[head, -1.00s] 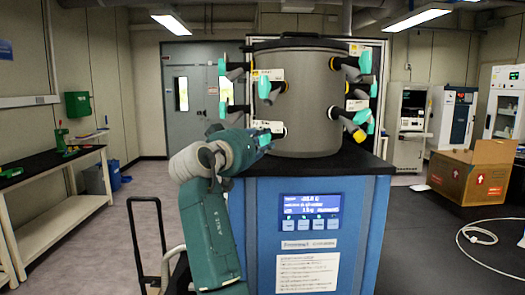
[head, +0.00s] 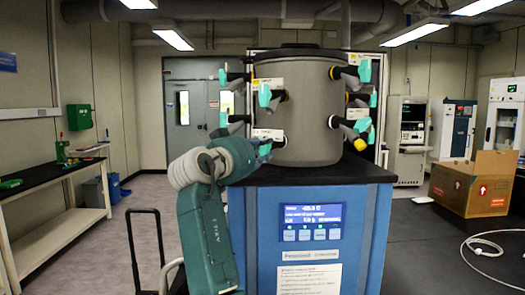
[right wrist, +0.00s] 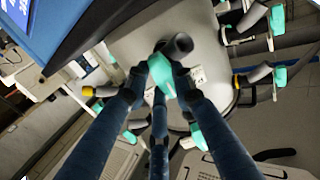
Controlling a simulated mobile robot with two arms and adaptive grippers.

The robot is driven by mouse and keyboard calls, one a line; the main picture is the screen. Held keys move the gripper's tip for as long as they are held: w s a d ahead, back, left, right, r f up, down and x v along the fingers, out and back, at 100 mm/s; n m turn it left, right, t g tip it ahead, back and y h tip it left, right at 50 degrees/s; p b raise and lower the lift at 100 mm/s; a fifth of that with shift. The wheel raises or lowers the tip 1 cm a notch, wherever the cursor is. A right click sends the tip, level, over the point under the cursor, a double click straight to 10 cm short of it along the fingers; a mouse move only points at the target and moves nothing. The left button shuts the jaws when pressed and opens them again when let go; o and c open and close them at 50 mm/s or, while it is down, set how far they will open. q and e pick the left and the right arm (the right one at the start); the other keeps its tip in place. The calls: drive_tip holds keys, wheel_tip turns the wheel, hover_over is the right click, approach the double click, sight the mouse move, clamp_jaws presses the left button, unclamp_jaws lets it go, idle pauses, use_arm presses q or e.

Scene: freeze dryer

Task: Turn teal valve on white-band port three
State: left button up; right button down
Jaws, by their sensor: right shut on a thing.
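The freeze dryer's grey drum (head: 310,115) carries several ports with teal valves around its side. In the head view my right gripper (head: 265,148) is at the low front port, beside a white label (head: 268,134). The right wrist view shows the fingers of my right gripper (right wrist: 162,73) shut on a teal valve (right wrist: 161,82) with a dark round stub beside it. In the head view my gripper mostly hides this valve, and I cannot make out its band colour. Another teal valve (head: 265,95) sits above it. My left gripper is not in view.
The blue cabinet (head: 265,230) with a lit display (head: 313,216) stands below. A cardboard box (head: 470,185) is on the right, a bench (head: 60,215) on the left.

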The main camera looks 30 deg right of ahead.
drive_tip(key=c, duration=1.4)
unclamp_jaws()
drive_tip(key=shift+c, duration=0.2)
drive_tip(key=v, duration=1.2)
drive_tip(key=shift+w+f, duration=0.1)
